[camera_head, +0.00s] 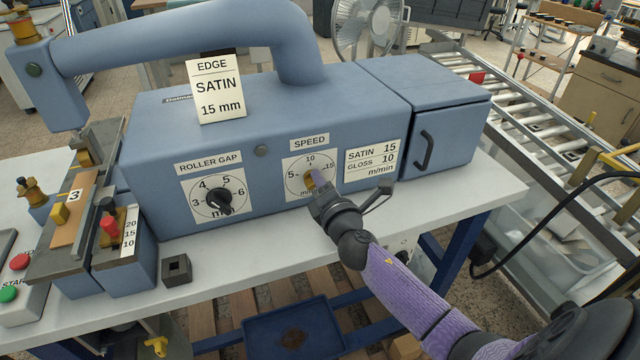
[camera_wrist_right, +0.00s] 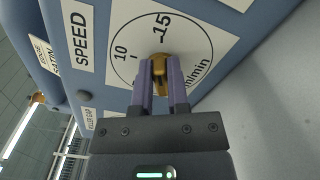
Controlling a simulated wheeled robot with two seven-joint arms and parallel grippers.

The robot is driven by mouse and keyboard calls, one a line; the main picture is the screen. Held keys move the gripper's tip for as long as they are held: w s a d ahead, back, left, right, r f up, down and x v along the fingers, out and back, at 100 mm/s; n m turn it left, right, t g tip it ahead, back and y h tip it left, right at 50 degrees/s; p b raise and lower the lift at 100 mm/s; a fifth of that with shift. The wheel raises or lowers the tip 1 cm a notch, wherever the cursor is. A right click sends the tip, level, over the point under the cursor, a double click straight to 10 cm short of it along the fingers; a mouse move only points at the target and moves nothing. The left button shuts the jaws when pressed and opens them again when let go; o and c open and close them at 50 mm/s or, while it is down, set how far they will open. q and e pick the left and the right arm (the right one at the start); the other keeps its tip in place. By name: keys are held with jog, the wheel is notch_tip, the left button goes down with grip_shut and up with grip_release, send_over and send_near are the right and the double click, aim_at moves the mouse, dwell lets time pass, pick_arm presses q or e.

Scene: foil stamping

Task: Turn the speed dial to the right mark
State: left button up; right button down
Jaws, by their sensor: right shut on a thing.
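The speed dial has a white face (camera_head: 295,169) with marks 5, 10 and 15 on the front of the blue machine; the face (camera_wrist_right: 132,34) also shows in the right wrist view. Its small brass knob (camera_wrist_right: 160,64) sits between the purple fingers of my right gripper (camera_wrist_right: 160,82), which is shut on it. In the head view the right gripper (camera_head: 316,184) covers most of the knob, and I cannot tell which mark it points to. A plate (camera_head: 373,159) beside the dial reads SATIN 15, GLOSS 10 m/min. A card (camera_head: 216,90) on top reads EDGE SATIN 15 mm. My left gripper is not in view.
The roller gap dial (camera_head: 212,196) with a black knob is left of the speed dial. A black door handle (camera_head: 424,150) is to the right. A small dark block (camera_head: 176,269) stands on the white table (camera_head: 260,254). The table front is otherwise mostly clear.

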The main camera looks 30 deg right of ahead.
jog(key=shift+m, duration=0.9)
jog(key=c, duration=0.6)
grip_release()
jog(key=shift+d, duration=0.1)
jog(key=v, duration=1)
jog(key=shift+w, duration=0.1)
